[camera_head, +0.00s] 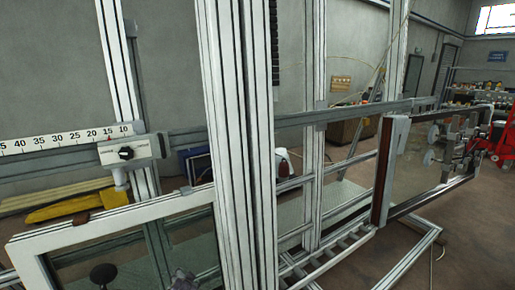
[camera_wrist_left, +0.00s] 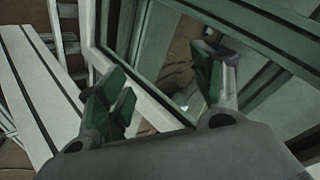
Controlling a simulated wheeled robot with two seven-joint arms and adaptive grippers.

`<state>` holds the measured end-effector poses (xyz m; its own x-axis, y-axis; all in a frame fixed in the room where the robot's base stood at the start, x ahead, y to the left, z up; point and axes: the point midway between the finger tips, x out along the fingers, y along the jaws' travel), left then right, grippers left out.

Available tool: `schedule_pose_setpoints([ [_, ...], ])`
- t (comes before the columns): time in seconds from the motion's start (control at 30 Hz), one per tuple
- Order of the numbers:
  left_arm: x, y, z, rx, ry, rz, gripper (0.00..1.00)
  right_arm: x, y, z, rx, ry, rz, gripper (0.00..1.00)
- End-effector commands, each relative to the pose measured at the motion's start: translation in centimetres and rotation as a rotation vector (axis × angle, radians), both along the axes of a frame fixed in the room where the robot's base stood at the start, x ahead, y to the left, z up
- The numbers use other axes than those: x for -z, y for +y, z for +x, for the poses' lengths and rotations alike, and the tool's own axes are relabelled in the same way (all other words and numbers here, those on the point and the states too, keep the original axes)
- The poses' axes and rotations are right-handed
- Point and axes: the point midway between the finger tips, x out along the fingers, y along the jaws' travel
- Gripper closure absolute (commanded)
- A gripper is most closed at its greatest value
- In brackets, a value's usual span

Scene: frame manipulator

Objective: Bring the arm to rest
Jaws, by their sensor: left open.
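My left gripper (camera_wrist_left: 165,88) shows in the left wrist view with its two green-padded fingers spread wide apart. Nothing is held between them. Beyond the fingers is a pale window frame (camera_wrist_left: 152,106) with a glass pane, which crosses the view at a slant. I cannot tell whether a finger touches it. In the head view, the white window frame (camera_head: 120,232) is at lower left. A small grey shape (camera_head: 184,281) at the bottom edge there may be part of my gripper, but it is too cut off to tell. My right gripper is in neither view.
Tall aluminium posts (camera_head: 235,150) block the middle of the head view. A ruler rail (camera_head: 60,140) with a white clamp (camera_head: 130,150) is above the frame at left. A dark-edged glass panel (camera_head: 425,160) is at right. Open floor (camera_head: 470,235) lies at lower right.

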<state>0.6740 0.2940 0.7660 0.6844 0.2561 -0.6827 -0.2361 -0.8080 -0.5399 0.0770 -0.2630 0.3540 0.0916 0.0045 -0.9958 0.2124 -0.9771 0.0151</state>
Motion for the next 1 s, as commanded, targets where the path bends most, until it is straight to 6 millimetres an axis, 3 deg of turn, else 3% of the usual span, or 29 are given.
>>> schedule_pose_setpoints([
  [0.03, 2.4, -0.2, -1.3, 0.004, 0.028, -0.013, 0.34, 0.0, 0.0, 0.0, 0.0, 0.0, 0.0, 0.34],
  [0.1, 5.2, -0.6, -2.8, 0.008, 0.057, -0.034, 0.34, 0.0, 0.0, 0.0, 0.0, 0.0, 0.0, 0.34],
  [0.27, 11.3, -1.4, -6.9, 0.013, 0.125, -0.081, 0.34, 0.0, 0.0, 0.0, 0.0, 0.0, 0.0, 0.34],
  [0.5, 19.7, -2.3, -14.2, 0.005, 0.225, -0.152, 0.34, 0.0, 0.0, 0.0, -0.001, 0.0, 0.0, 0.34],
  [0.77, 27.4, -3.0, -23.4, -0.022, 0.33, -0.224, 0.34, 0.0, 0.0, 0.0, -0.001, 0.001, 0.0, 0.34],
  [1.0, 33.1, -3.4, -32.9, -0.06, 0.422, -0.283, 0.34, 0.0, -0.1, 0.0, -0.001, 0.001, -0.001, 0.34],
])
